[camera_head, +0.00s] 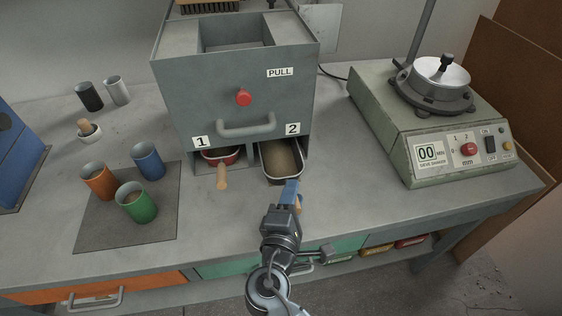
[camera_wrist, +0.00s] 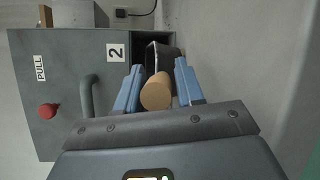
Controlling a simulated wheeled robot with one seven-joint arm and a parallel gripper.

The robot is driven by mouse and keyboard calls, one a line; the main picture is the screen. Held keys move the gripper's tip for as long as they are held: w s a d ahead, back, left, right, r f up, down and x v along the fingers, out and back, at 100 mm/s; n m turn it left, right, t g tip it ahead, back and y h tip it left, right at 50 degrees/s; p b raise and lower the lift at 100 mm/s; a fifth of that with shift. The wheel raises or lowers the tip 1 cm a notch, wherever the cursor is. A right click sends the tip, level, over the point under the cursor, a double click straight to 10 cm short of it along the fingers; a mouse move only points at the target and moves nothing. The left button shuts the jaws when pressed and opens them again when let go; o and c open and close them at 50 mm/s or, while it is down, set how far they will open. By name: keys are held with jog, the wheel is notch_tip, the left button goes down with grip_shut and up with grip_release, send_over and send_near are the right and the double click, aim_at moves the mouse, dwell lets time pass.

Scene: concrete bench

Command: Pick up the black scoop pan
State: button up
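The black scoop pan (camera_head: 266,169) sits in slot 2 of the grey box, with brown granular material in it. In the wrist view its dark wall (camera_wrist: 151,57) shows in the slot opening. Its round wooden handle (camera_wrist: 157,92) points out toward me. My gripper (camera_head: 290,192) is at the front of slot 2. In the wrist view my gripper (camera_wrist: 159,80) is open, with one blue finger on each side of the handle and narrow gaps visible. Part of the handle is hidden by a finger in the head view.
A red pan (camera_head: 222,155) with a wooden handle sits in slot 1, to the left. The grey box (camera_head: 190,95) stands above both slots. A sieve shaker (camera_head: 440,150) is at right. Several cups stand at left, some on a dark mat (camera_head: 100,232).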

grip_shut()
jog(key=shift+r, duration=0.15)
dwell(0.4)
